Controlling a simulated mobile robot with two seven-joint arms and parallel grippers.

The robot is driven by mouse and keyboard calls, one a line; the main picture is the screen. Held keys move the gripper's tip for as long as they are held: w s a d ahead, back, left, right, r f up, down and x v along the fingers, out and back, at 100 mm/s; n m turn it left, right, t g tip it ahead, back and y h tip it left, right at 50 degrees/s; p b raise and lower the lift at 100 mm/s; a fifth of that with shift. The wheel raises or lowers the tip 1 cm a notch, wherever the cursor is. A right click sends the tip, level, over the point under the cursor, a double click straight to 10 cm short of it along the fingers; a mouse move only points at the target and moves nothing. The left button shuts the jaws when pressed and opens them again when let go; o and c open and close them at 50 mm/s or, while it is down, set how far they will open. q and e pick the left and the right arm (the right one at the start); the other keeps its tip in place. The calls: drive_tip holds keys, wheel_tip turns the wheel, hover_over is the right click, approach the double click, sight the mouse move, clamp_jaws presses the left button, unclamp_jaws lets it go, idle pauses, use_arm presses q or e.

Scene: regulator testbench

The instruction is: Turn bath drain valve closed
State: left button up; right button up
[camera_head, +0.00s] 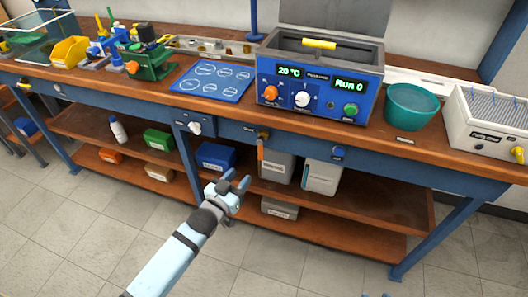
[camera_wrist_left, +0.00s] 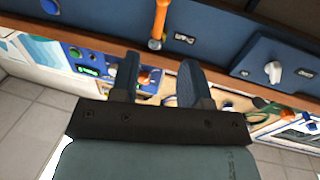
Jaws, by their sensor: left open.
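The bath drain valve (camera_head: 261,148) is on the blue front rail of the bench, below the water bath (camera_head: 319,80). Its orange handle hangs straight down from a brass-coloured body in the head view. The same orange handle shows at the top of the left wrist view (camera_wrist_left: 161,18). My left gripper (camera_head: 238,180) is open and empty, in front of the bench, below and a little left of the handle, apart from it. Its two dark fingers (camera_wrist_left: 157,78) are spread in the wrist view. Small fingertips of my right gripper (camera_head: 377,295) barely show at the bottom edge.
A white knob (camera_head: 195,128) on a blue plate is left of the valve, and a blue button (camera_head: 338,153) is right of it. A teal bowl (camera_head: 411,106) stands on the bench. Bins and boxes sit on the lower shelves. The floor in front is clear.

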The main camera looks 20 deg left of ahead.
sight(259, 153)
use_arm(q)
drive_tip(key=b+x, duration=0.1)
drive_tip(key=x, duration=1.1)
drive_tip(key=shift+w+d+b, duration=0.1)
drive_tip(key=shift+w+b, duration=0.15)
drive_tip(key=shift+b, duration=0.1)
clamp_jaws()
